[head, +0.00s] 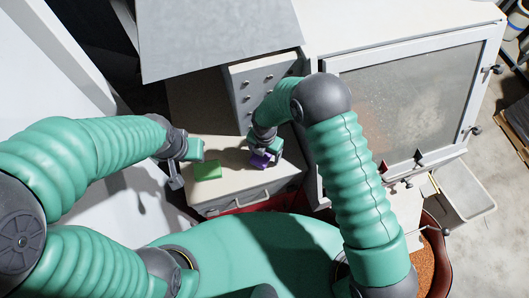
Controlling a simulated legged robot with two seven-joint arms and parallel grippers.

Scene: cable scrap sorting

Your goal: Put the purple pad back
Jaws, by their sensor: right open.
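The purple pad (260,161) is a small block on the pale top of a low drawer cabinet (228,184). My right gripper (264,151) is open, directly over the pad, and partly covers it. I cannot tell whether its fingers touch the pad. A green pad (207,170) lies flat on the same top, to the left of the purple one. My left gripper (186,166) hangs by the cabinet's left edge, beside the green pad. Its fingers look apart, with nothing visible between them.
A grey unit of small drawers (259,86) stands behind the pads, under a large grey panel (215,35). At the right is a white cabinet with a cloudy window (410,105). A tray (466,190) and a brown-filled bin (425,265) are at lower right.

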